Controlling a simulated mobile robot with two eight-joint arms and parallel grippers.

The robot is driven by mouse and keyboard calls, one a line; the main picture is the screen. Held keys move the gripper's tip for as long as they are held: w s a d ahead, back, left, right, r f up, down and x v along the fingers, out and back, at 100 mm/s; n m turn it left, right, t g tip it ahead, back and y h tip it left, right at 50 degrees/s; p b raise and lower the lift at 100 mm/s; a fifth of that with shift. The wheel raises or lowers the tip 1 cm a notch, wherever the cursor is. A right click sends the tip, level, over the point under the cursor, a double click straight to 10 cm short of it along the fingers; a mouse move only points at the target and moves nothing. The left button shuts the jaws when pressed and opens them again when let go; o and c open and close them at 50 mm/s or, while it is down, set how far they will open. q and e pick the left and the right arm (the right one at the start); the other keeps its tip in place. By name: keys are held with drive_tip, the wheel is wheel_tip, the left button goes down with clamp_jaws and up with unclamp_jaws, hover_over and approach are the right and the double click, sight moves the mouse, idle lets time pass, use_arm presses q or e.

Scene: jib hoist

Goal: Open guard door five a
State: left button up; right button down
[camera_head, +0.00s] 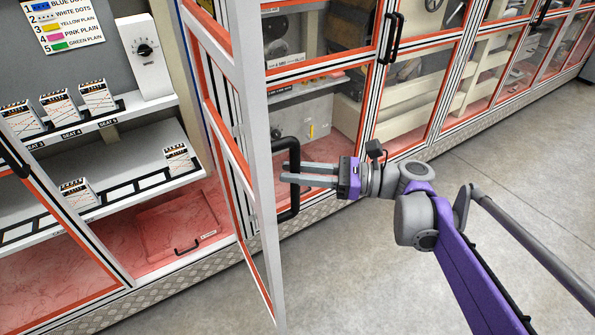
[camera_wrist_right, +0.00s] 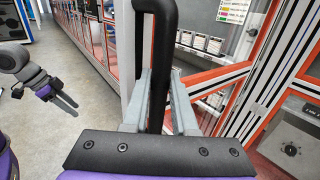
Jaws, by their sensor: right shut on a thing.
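A guard door (camera_head: 257,110) with a white frame and an orange inner border stands swung out from the cabinet front, its bay showing open at left. I cannot read a label on it. Its black bar handle (camera_head: 291,207) is upright on the outer face. My right gripper (camera_head: 284,172) is shut around the handle, reaching from the right. In the right wrist view the handle (camera_wrist_right: 156,35) runs between the fingers (camera_wrist_right: 160,85). My left gripper (camera_wrist_right: 67,104) shows at the left of that view, away from the door, with its fingers apart and empty.
Inside the bay are shelves (camera_head: 150,185) with several small striped boxes, a dial unit (camera_head: 144,50), and a red floor panel with a handle (camera_head: 178,225). More closed guard doors (camera_head: 420,90) line the right. The grey floor (camera_head: 390,270) is clear.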

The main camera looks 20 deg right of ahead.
drive_tip(key=c, duration=1.1)
unclamp_jaws()
drive_tip(key=shift+c, duration=0.2)
drive_tip(key=shift+o, duration=0.7)
drive_tip(key=shift+w, duration=0.15)
drive_tip(key=b+v, duration=0.1)
drive_tip(key=v, duration=0.9)
drive_tip(key=shift+d, duration=0.35)
